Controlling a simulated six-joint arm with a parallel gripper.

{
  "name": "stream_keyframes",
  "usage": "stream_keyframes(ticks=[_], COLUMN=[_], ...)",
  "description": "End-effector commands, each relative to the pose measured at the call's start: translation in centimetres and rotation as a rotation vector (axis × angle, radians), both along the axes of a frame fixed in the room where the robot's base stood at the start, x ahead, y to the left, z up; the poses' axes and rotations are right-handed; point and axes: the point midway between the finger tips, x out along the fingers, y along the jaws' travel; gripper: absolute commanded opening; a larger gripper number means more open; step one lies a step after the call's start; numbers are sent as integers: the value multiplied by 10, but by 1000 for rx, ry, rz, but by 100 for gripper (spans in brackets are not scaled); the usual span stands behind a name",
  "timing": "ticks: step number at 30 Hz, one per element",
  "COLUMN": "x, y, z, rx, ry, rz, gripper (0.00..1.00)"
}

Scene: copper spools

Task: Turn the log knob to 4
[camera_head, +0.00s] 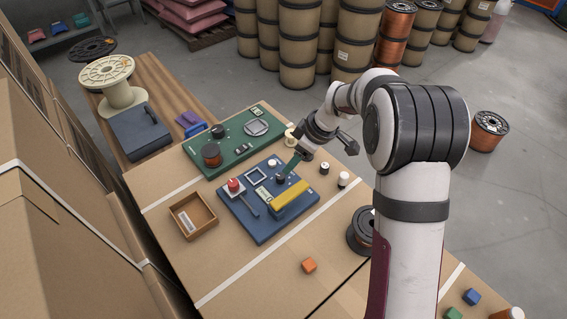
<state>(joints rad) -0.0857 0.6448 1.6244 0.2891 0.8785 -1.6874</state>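A blue panel (247,222) lies on the cardboard-topped bench.
A green panel (236,150) with a dark knob (218,131) and a gauge lies behind. An open cardboard tray (190,229) sits left of the blue panel.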

Motion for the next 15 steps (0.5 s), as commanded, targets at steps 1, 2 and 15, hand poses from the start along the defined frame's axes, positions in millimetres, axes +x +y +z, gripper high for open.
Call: stream_keyframes(ticks=[1,2,15], x=[1,2,13], y=[5,9,32], z=[-15,-23,-85], rx=[0,-1,-1], ry=[5,5,0], rz=[1,2,-1], gripper=[62,62,62])
